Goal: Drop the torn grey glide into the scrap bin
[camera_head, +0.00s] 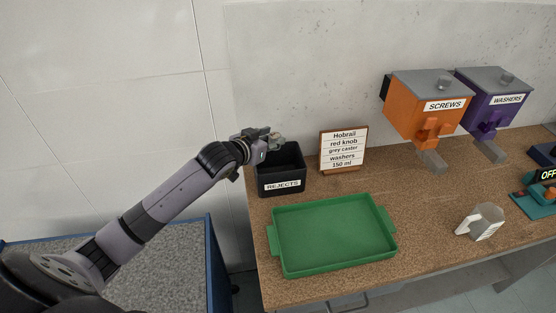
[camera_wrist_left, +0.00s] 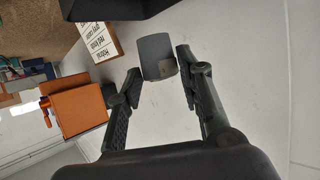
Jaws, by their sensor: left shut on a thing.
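The grey glide (camera_wrist_left: 155,50) is a small squarish grey piece with a brownish patch at one corner. It sits between the fingertips of my left gripper (camera_wrist_left: 158,72) in the left wrist view. In the head view my left gripper (camera_head: 270,138) is shut on it, at the back rim of the black bin marked REJECTS (camera_head: 281,185). The gripper appears above the bin's back part; its exact height is hard to tell. The bin also shows at the top of the left wrist view (camera_wrist_left: 108,8). The bin's floor is dark. My right gripper is not in view.
A green tray (camera_head: 333,268) stands in front of the bin, empty. A sign (camera_head: 343,149) stands right of the bin. Orange SCREWS (camera_head: 428,105) and purple WASHERS (camera_head: 490,102) dispensers hang on the wall.

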